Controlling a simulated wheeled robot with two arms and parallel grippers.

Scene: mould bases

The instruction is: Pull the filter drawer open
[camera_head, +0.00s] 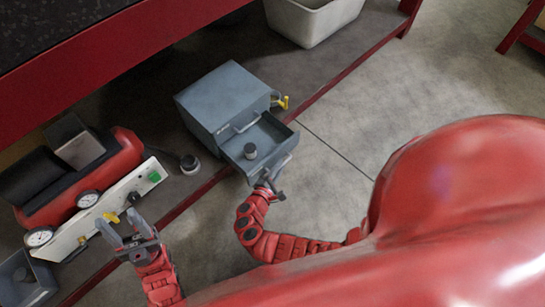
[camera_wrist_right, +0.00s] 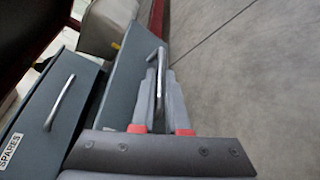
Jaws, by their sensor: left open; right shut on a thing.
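A blue-grey metal cabinet (camera_head: 225,92) stands on the low shelf. The closed upper front has a bar handle (camera_head: 246,127); the right wrist view shows that front (camera_wrist_right: 45,110) labelled SPARES. My right gripper (camera_head: 269,184) is at the outer end of the open drawer. In the wrist view its fingers (camera_wrist_right: 162,80) are shut on that drawer's bar handle (camera_wrist_right: 156,58). My left gripper (camera_head: 122,230) is open and empty, well left of the cabinet.
A red tank with gauges (camera_head: 120,160) lies at left, with a pale panel (camera_head: 100,215) before it. A small round item (camera_head: 189,164) sits left of the cabinet. A white bin (camera_head: 315,22) stands behind. The floor right of the drawer (camera_head: 345,140) is clear.

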